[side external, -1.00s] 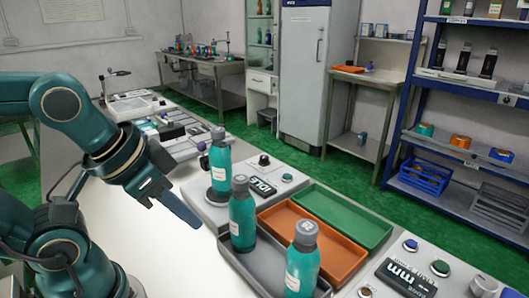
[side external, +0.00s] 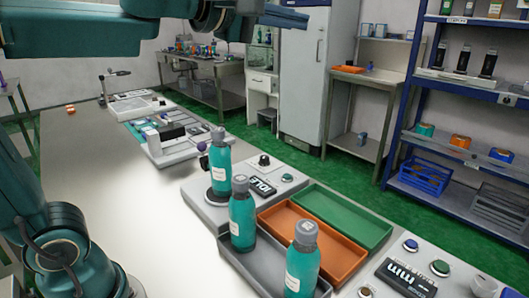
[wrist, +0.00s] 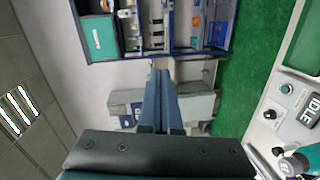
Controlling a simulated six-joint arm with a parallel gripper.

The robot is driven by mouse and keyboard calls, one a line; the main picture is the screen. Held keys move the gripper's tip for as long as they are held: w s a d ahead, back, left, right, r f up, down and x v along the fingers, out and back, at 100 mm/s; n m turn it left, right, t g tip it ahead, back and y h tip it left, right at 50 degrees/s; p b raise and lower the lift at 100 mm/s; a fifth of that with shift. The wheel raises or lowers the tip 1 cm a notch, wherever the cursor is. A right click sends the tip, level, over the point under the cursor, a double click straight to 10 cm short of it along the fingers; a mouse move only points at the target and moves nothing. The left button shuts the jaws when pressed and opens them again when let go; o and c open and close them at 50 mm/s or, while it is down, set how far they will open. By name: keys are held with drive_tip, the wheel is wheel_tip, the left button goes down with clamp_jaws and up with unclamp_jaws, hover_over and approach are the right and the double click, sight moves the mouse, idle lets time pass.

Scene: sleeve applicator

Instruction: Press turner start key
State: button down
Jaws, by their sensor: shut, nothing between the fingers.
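The turner (side external: 236,213) is a light grey box with a display (side external: 262,188) that reads IDLE. A small green key (side external: 287,178) and a black knob (side external: 264,160) are on its top. A teal bottle (side external: 220,168) with a grey cap stands upright on its round plate. In the wrist view the green key (wrist: 270,114) and display (wrist: 311,110) show at the right edge. My gripper (side external: 285,16) is high above the bench at the top of the side view, shut and empty, well apart from the key. Its closed fingers also show in the wrist view (wrist: 160,95).
Grey (side external: 245,262), orange (side external: 340,265) and green (side external: 368,236) trays lie beside the turner; two teal bottles stand at the grey one. A panel with several buttons (side external: 395,278) is at front right. Another device (side external: 170,150) stands behind the turner.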

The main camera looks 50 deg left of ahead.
drive_tip(key=w+a+n+y, duration=0.3)
drive_tip(key=w+a+n, duration=0.2)
drive_tip(key=n, duration=0.1)
drive_tip(key=n+g+y, duration=0.3)
drive_tip(key=n+g, duration=0.6)
drive_tip(key=n, duration=0.3)
hover_over(287, 176)
wheel_tip(287, 176, down, 26)
drive_tip(key=shift+s+f, duration=0.15)
drive_tip(key=shift+s, duration=0.2)
drive_tip(key=shift+f, duration=4.35)
drive_tip(key=shift+f, duration=0.45)
